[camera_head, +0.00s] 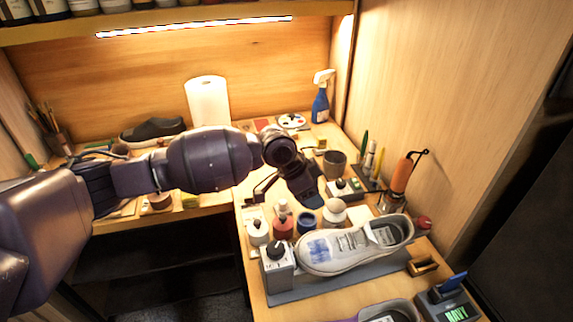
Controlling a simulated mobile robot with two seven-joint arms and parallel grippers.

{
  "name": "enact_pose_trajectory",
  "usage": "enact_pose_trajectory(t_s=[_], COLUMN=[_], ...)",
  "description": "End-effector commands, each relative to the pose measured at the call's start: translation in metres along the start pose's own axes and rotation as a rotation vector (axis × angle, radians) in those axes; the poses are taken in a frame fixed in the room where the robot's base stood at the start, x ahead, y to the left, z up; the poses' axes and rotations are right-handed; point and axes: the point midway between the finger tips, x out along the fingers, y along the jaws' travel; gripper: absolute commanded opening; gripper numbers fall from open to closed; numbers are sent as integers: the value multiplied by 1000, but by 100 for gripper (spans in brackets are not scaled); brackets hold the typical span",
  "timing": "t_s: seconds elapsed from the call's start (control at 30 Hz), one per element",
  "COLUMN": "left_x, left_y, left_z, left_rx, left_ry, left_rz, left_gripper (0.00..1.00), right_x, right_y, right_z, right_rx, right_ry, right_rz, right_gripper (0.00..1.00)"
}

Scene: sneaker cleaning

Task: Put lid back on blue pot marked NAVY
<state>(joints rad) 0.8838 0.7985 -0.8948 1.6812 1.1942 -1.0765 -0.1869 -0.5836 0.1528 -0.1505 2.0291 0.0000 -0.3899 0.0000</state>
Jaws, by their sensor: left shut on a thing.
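The blue pot (306,223) stands on the bench among other small pots, and its top looks open and dark. Its marking is too small to read. My left gripper (309,198) is just above and behind the blue pot, pointing down, and is shut on a small dark thing. This looks like the lid, but it is hard to tell from the dark fingers. The gripper appears apart from the pot. My right gripper is not in view.
A red pot (283,227), a white pot (257,232) and a white jar (334,213) crowd the blue pot. A white sneaker (345,247) lies in front on a grey stand. A device (449,301) at lower right displays NAVY. A grey cup (334,163) stands behind.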

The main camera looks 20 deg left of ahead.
Motion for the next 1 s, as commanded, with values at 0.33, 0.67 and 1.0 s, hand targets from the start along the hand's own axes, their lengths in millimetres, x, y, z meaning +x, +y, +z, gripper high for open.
enact_pose_trajectory(t_s=[0.33,0.67,1.0], left_x=[2,19,42], left_y=[-4,-3,-3], left_z=[2,12,26], left_rx=[79,76,75], left_ry=[0,-2,-2], left_rz=[44,47,46], left_gripper=[23,23,23], right_x=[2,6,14], right_y=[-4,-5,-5], right_z=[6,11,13], right_rx=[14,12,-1], right_ry=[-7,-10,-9], right_rz=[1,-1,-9], right_gripper=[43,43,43])
